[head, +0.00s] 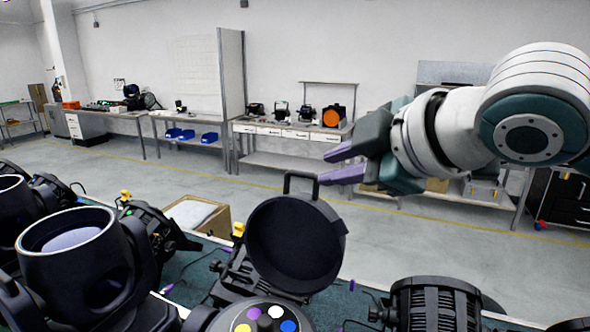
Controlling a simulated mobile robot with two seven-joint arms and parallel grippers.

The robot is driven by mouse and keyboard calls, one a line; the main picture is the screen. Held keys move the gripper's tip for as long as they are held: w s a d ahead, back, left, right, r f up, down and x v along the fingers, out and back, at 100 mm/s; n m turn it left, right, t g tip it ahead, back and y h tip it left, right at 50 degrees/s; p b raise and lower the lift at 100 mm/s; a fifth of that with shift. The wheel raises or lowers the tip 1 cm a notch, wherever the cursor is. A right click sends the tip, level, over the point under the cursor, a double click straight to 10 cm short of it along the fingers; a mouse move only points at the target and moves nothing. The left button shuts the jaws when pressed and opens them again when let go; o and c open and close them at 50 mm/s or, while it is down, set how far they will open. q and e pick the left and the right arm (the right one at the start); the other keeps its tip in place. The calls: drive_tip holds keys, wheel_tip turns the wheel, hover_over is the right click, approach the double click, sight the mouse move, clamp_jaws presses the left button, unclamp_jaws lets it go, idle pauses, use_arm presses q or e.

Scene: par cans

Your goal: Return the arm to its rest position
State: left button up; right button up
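My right arm comes in from the upper right. Its gripper (332,167) points left with its two purple-tipped fingers apart and nothing between them. It is in the air above the table, just above and right of the handle of a round black par can (296,244), which is tilted with its open face toward me. I see no contact between the gripper and the can. My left gripper is not in view.
Another black lamp (433,302) lies at the lower right. A colour wheel (266,319) is at the front. An open cardboard box (200,216) stands behind. Workbenches (283,127) line the far wall.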

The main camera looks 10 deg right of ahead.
drive_tip(key=shift+s+d+r, duration=0.2)
drive_tip(key=shift+s+r, duration=0.1)
drive_tip(key=shift+s, duration=0.25)
drive_tip(key=s+a+f+m+g+p, duration=0.25)
drive_tip(key=s+f+m+p, duration=0.2)
drive_tip(key=s, duration=0.65)
drive_tip(key=s+d+f+m+g+h+p, duration=0.1)
drive_tip(key=s+d+m, duration=0.3)
drive_tip(key=s, duration=0.5)
drive_tip(key=s+d+f+m+g+h+p, duration=0.2)
drive_tip(key=s+d+m+g, duration=0.1)
drive_tip(key=s, duration=0.6)
drive_tip(key=shift+d+f+m+g+h, duration=0.2)
drive_tip(key=shift+d+m+g+h, duration=0.2)
drive_tip(key=shift+m+g, duration=0.4)
